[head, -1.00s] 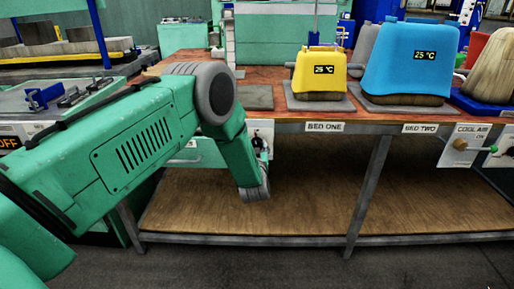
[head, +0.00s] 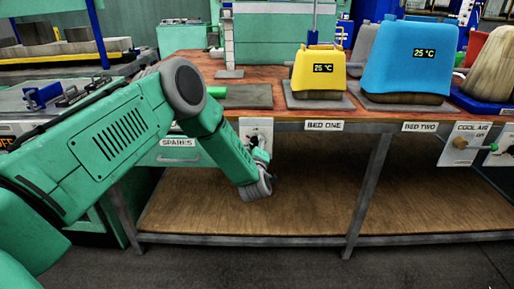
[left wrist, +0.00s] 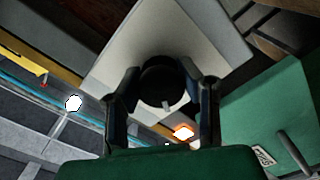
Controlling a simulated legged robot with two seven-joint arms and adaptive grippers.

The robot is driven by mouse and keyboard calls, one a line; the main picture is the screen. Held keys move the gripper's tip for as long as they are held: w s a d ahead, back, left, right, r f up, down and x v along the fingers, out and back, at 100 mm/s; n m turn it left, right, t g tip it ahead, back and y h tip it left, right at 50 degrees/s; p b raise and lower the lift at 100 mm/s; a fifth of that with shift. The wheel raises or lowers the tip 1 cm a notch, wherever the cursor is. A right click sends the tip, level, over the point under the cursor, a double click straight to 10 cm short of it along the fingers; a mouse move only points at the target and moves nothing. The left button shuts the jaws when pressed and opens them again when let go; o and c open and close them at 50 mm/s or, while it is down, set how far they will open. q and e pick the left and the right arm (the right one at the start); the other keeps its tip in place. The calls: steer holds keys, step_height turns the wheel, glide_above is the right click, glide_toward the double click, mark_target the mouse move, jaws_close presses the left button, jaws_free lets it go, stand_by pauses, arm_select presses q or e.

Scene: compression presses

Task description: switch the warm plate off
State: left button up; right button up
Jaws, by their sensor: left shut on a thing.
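A pale switch panel (head: 256,128) hangs on the bench's front edge, left of the BED ONE label. My left gripper (head: 262,160) is at this panel, and the arm partly hides it. In the left wrist view the panel (left wrist: 120,75) carries a round black knob (left wrist: 160,88) with a small pale mark. My left gripper (left wrist: 160,72) has a finger on each side of the knob and is shut on it. An orange lamp (left wrist: 183,132) glows near the right finger. A flat dark plate (head: 248,96) lies on the bench above the panel. My right gripper is not in view.
A yellow press (head: 319,75) and a blue press (head: 408,62), both reading 25 °C, stand to the right on the bench. A green SPARES drawer (head: 177,157) is left of the panel. A COOL AIR panel (head: 462,145) is far right. The lower shelf (head: 300,195) is empty.

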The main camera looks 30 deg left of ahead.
arm_select(q)
steer(key=n+b, duration=0.1)
steer(key=n, duration=0.2)
steer(key=shift+a, duration=0.1)
steer(key=n+b, duration=0.1)
steer(key=n, duration=0.2)
steer(key=shift+n, duration=0.3)
steer(key=n+b, duration=0.4)
steer(key=n, duration=0.2)
steer(key=shift+s, duration=0.1)
steer(key=shift+f, duration=0.1)
steer(key=o, duration=1.2)
steer(key=shift+o, duration=0.2)
steer(key=v, duration=1.2)
steer(key=shift+f, duration=0.1)
